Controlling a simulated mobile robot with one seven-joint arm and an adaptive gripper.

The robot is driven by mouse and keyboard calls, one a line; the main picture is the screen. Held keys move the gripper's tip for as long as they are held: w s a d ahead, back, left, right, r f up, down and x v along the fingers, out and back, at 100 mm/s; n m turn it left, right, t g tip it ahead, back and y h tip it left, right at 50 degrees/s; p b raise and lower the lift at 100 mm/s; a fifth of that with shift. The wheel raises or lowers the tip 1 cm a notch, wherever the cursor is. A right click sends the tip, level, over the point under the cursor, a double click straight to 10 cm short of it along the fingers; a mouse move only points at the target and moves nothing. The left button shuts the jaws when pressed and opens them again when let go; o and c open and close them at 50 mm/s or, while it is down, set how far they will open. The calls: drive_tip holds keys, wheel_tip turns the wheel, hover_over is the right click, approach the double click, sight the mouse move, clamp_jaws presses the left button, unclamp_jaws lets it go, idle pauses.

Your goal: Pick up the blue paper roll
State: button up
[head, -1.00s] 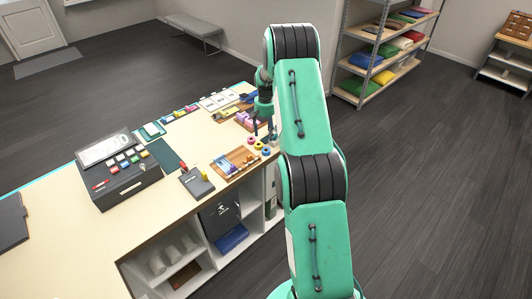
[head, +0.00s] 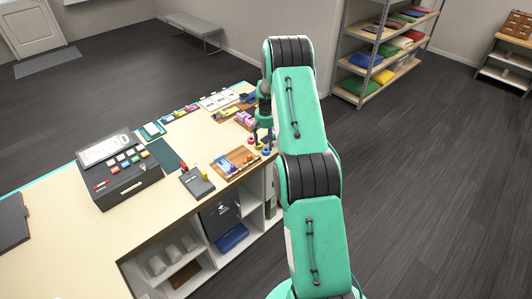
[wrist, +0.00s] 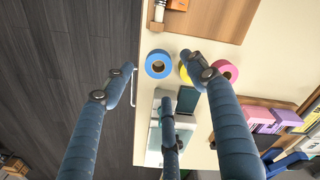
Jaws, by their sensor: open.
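In the head view the blue roll (head: 266,152) is small at the counter's right edge. In the head view my gripper (head: 266,138) is just over the rolls.
A wooden tray (head: 236,162) with small items lies beside the rolls. Purple-pink blocks (wrist: 272,118) sit in another tray to the right in the wrist view. A dark box (wrist: 187,100) lies close below the rolls. Open floor (wrist: 65,60) is beyond the counter edge.

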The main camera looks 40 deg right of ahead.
sight(266, 150)
drive_tip(key=shift+s+d+f+p, duration=0.1)
drive_tip(key=shift+f+p, duration=0.4)
drive_tip(key=shift+f, duration=2.05)
drive_tip(key=c, duration=1.1)
